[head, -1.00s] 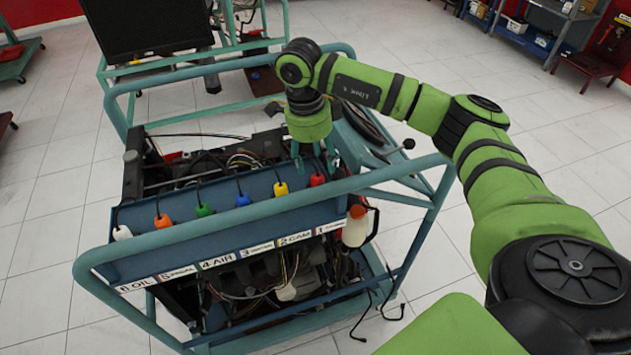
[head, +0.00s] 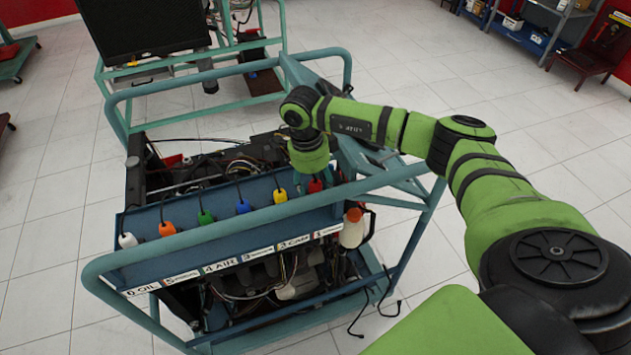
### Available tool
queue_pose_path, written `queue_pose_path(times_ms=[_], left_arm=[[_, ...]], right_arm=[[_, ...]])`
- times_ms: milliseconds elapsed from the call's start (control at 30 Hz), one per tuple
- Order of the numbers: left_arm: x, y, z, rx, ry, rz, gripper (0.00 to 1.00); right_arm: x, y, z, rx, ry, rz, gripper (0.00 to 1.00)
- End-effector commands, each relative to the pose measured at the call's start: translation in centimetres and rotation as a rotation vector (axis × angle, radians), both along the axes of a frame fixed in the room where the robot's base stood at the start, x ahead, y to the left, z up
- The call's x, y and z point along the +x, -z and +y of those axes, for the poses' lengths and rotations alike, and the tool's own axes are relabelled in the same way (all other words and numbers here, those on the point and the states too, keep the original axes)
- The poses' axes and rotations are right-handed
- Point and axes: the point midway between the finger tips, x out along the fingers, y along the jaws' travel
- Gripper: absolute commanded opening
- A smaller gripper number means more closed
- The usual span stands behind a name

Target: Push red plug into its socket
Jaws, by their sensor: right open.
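The red plug (head: 315,186) is at the right end of a row of coloured plugs on the blue panel (head: 172,255) of an engine trainer. Its lower end is at the panel, and how deep it sits cannot be told. My right gripper (head: 312,180) points down directly over the red plug, its open fingers at or around the plug's top. The fingers are small and partly hidden, so contact cannot be told. The socket under the plug is hidden. My left gripper is out of view.
The yellow plug (head: 280,196) is just left of the red one, with blue, green, orange and white plugs further left. A teal frame rail (head: 385,180) runs close in front of the red plug. A white bottle with an orange cap (head: 353,228) hangs below.

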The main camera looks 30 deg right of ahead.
Motion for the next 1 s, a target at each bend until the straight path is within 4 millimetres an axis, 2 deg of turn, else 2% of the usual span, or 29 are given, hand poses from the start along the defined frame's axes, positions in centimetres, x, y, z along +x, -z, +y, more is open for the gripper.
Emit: queue_pose_path(times_ms=[133, 400, 433, 500, 567, 1000], left_arm=[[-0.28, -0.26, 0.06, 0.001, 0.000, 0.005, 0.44], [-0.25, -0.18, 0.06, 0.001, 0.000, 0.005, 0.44], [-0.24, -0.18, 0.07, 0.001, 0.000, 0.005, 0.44], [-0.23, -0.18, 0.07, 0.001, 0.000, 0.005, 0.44], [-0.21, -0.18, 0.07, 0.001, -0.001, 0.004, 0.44], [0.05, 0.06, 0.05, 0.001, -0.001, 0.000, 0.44]], right_arm=[[-0.07, 0.74, -0.02, 0.001, -0.001, 0.000, 0.58], [-0.04, 0.75, -0.02, 0.001, -0.001, 0.000, 0.58], [-0.04, 0.74, -0.02, 0.001, -0.001, 0.000, 0.54], [-0.04, 0.73, -0.02, 0.001, -0.001, 0.000, 0.26], [-0.04, 0.73, -0.03, 0.001, -0.001, 0.000, 0.02], [0.05, 0.34, -0.05, 0.001, 0.000, -0.003, 0.00]])
